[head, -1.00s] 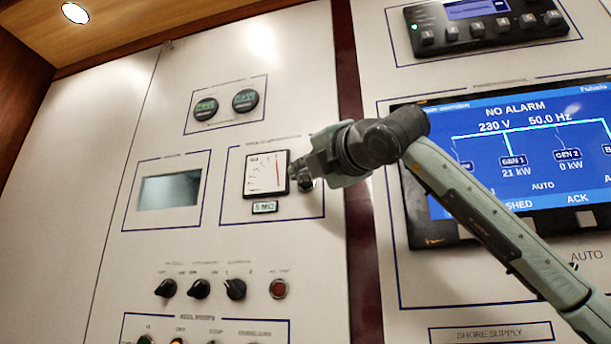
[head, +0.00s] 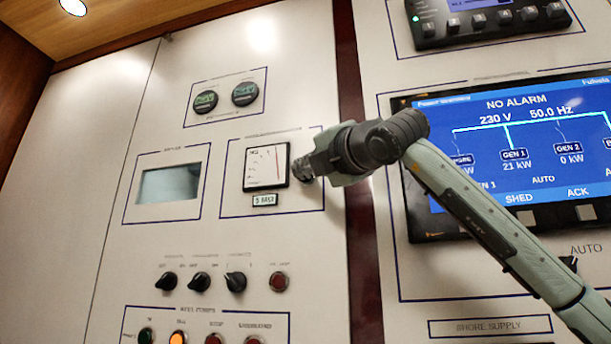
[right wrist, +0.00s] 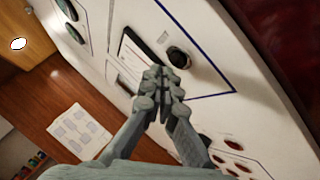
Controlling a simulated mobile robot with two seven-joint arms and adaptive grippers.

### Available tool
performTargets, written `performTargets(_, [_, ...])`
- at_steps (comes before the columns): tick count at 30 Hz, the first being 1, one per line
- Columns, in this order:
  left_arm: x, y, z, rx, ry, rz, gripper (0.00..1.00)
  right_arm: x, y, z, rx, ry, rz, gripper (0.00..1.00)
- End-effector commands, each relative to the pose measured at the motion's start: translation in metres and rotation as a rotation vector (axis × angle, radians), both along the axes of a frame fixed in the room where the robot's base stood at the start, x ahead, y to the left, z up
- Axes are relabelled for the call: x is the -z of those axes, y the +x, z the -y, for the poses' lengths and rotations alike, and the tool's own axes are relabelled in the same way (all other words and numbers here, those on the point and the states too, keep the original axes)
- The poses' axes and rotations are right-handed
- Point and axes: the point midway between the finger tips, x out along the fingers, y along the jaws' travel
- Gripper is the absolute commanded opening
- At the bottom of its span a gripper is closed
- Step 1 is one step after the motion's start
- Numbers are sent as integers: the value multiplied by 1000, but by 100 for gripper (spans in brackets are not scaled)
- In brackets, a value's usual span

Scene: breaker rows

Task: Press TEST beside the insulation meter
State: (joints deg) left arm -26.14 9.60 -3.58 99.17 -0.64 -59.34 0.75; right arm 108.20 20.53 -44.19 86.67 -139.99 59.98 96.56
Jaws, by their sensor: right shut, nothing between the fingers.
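The insulation meter (head: 266,166) is a square white dial in a black frame on the panel, with a small "5 MΩ" plate (head: 264,199) below it. My right gripper (head: 301,172) is shut and empty, just right of the meter, and covers the button spot in the head view. In the right wrist view a round black button (right wrist: 179,57) sits on the panel beside the meter (right wrist: 136,50). The shut fingertips (right wrist: 160,80) show below and left of this button in the picture, apart from it in outline. Contact with the panel cannot be told. My left gripper is not in view.
A blue generator display (head: 530,150) lies behind my right arm on the right. Rotary knobs (head: 201,282) and a red button (head: 279,281) are below the meter. A small grey screen (head: 169,186) is to its left. Two round gauges (head: 245,94) are above.

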Motion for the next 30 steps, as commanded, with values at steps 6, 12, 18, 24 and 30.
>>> performTargets(6, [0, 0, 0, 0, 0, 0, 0, 0, 0, 0, 0, 0, 0, 0])
performTargets(12, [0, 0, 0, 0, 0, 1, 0, 0, 0, 0, 0, 0, 0, 0])
performTargets(18, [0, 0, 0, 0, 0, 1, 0, 0, 0, 0, 0, 0, 0, 0])
performTargets(24, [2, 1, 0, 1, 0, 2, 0, 1, 4, 1, 0, 2, -1, 0])
performTargets(30, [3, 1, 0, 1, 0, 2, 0, 0, 8, 3, 0, 0, 0, 0])
